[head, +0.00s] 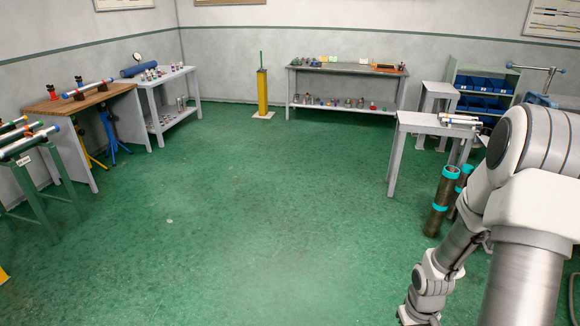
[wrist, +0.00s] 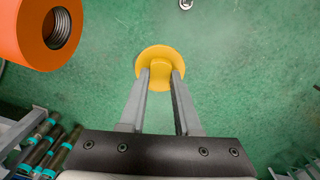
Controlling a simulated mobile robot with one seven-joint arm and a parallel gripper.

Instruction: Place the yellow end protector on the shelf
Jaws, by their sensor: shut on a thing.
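The yellow end protector (wrist: 160,57) is a round, flanged piece held at the tips of my gripper (wrist: 161,76) in the wrist view. The two grey fingers are shut on it, one on each side. Green floor shows behind and around it. In the head view my gripper and the protector are out of sight. Several shelves show there, and I cannot tell which one the task means: a lower shelf (head: 345,109) under the back bench, a blue-bin rack (head: 484,84) at right, and a white shelf table (head: 168,80) at left.
An orange cylinder with a threaded bore (wrist: 47,34) is close at the upper left of the wrist view. Dark pipes with teal bands (wrist: 41,150) lie below it. A grey table (head: 432,124) and upright pipes (head: 441,200) stand at right in the head view. The middle floor is clear.

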